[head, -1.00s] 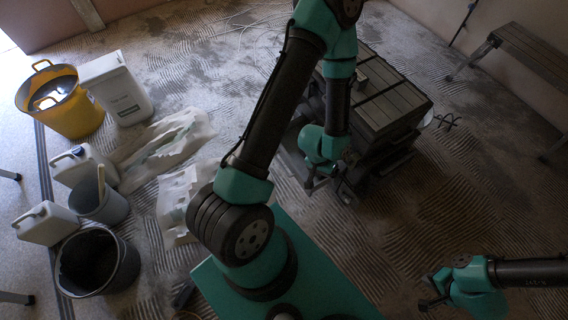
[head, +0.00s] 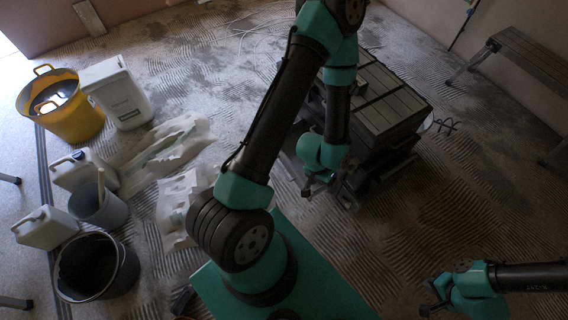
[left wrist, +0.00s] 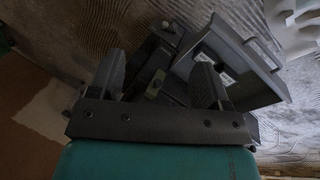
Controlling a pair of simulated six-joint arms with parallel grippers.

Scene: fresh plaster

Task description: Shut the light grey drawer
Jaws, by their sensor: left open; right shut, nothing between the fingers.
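The dark grey drawer unit (head: 388,103) stands on the floor at upper centre right in the head view, partly behind my left arm. In the left wrist view a grey drawer (left wrist: 245,75) sticks out, tilted in the picture, with a bar handle (left wrist: 264,52) on its front panel. In dim light I cannot tell its shade surely. My left gripper (head: 314,188) is open and empty, low beside the unit's near left side. In the left wrist view its fingers (left wrist: 160,82) frame dark parts of the unit; contact cannot be told. My right gripper (head: 430,300) is shut and empty, at lower right.
A yellow bucket (head: 76,122), white canisters (head: 122,100) and dark buckets (head: 98,266) stand at left. Crumpled white sheeting (head: 172,148) lies between them and my left arm. A bench (head: 525,58) stands at upper right. The ridged floor right of the unit is mostly clear.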

